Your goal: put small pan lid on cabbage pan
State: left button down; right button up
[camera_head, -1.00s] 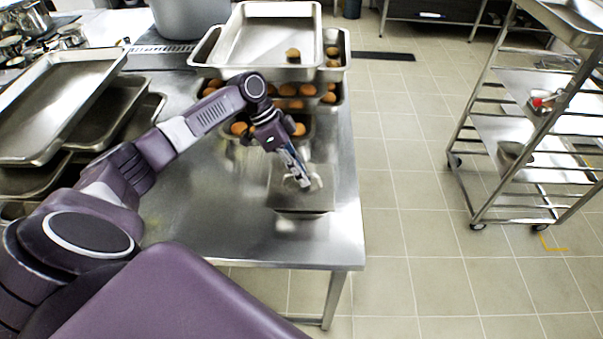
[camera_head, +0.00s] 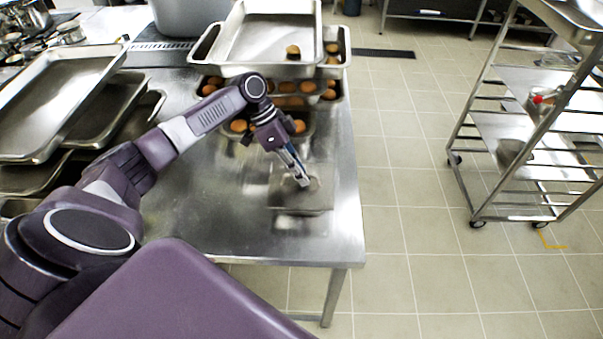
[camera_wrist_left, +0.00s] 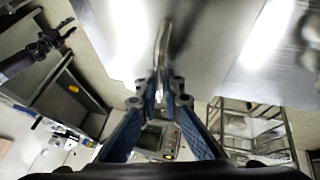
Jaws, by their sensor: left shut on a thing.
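The small pan lid (camera_head: 298,202) is a rectangular shiny metal piece near the front right corner of the steel table. My left gripper (camera_head: 301,180) reaches down over it and is shut on its handle. In the left wrist view the left gripper's blue fingers (camera_wrist_left: 160,98) close on the thin metal handle (camera_wrist_left: 164,45), with the bright lid surface around it. Whether the lid touches the table or a pan below it, I cannot tell. I cannot make out any cabbage.
Pans with round brown-orange items (camera_head: 298,103) and a large tray (camera_head: 268,38) are stacked behind the gripper. More trays (camera_head: 60,95) lie at the left. A wheeled rack (camera_head: 528,150) stands at the right with small containers. The table front (camera_head: 230,240) is clear.

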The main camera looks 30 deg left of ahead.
pick_arm(q)
jog(key=c, duration=2)
grip_release()
jog(key=v, duration=1.2)
jog(key=shift+r, duration=0.1)
